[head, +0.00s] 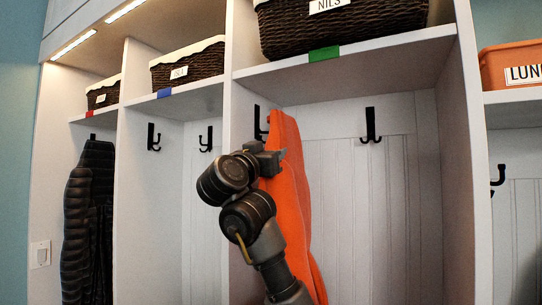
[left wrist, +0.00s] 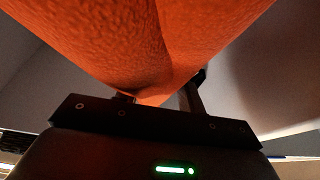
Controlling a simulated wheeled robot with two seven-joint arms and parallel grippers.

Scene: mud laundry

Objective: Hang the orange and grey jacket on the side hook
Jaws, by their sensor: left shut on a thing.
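The jacket (head: 292,190) hangs as a long orange drape in the middle cubby in the head view; I see no grey on it. My left gripper (head: 270,160) is shut on the jacket near its upper part. In the left wrist view, orange fabric (left wrist: 150,50) fills the space above and between the fingers (left wrist: 158,98). A black hook (head: 260,122) is at the cubby's left side, just left of the jacket's top and partly hidden by it. I cannot tell whether the jacket touches that hook. My right gripper is not in view.
Another black hook (head: 370,125) is empty on the back panel to the right. A shelf (head: 345,68) with a NILS basket (head: 350,28) and green tag is above. The left cubby has empty hooks (head: 153,137); a black puffer jacket (head: 88,220) hangs at far left.

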